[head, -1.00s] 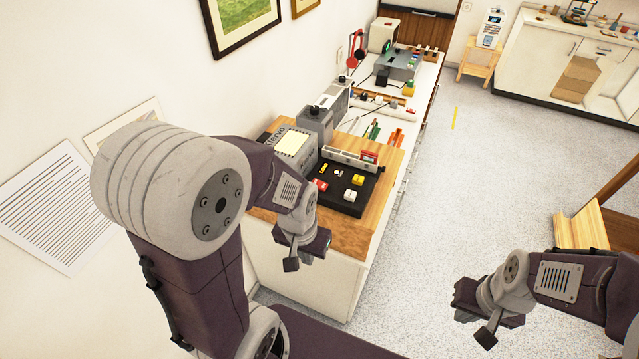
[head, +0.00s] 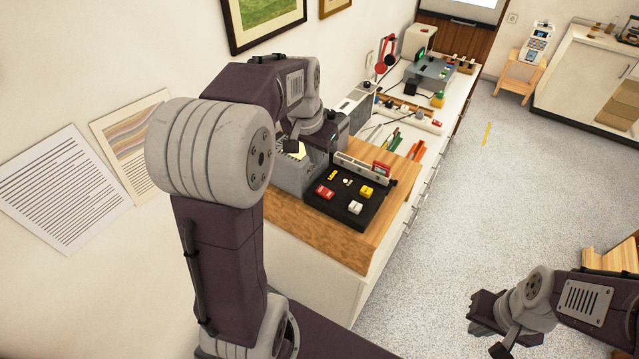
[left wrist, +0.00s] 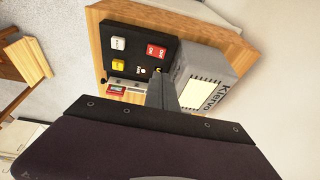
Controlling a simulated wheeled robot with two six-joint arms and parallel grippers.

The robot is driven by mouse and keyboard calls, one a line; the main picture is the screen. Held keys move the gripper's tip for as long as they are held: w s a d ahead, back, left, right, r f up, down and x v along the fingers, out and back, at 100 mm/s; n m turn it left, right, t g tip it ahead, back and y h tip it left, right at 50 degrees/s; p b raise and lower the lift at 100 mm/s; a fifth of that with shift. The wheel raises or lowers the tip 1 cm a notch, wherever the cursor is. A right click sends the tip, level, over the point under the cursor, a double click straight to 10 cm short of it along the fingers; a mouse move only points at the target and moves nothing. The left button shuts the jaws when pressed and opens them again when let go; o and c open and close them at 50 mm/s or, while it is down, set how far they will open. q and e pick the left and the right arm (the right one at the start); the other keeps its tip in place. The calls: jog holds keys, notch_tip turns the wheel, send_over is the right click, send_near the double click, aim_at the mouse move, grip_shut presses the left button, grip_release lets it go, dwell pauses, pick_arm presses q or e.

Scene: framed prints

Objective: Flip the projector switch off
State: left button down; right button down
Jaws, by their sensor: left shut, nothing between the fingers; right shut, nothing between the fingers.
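A black panel (head: 340,205) lies flat on the wooden top of the white cabinet. It carries a red switch (head: 325,191), a yellow switch (head: 366,191), a white switch (head: 355,208) and small toggles. In the left wrist view the red switch (left wrist: 157,51) bears small lettering. I cannot tell which switch is the projector's. A grey box (left wrist: 205,85) lettered like "Klervo", with a pale square, stands beside the panel. My left gripper (head: 307,146) is shut and empty, over the grey box and partly hiding it. My right gripper (head: 493,329) is shut and empty above the floor.
A pale rail with a red block (head: 381,168) stands along the panel's far edge. Pens, a red headset (head: 384,55) and grey equipment (head: 432,72) stand farther along the counter. Framed prints hang on the left wall.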

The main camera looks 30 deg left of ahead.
pick_arm(q)
send_near(322, 189)
jog(key=x, duration=0.5)
jog(key=shift+w+d+f+p, duration=0.1)
jog(key=shift+w+f+p, duration=0.2)
jog(key=shift+p, duration=0.1)
jog(key=shift+s+f, duration=0.1)
jog(key=shift+f, duration=0.35)
pick_arm(e)
jog(key=shift+w+d+r, duration=0.2)
jog(key=shift+w+r, duration=0.05)
jog(key=shift+w, duration=0.1)
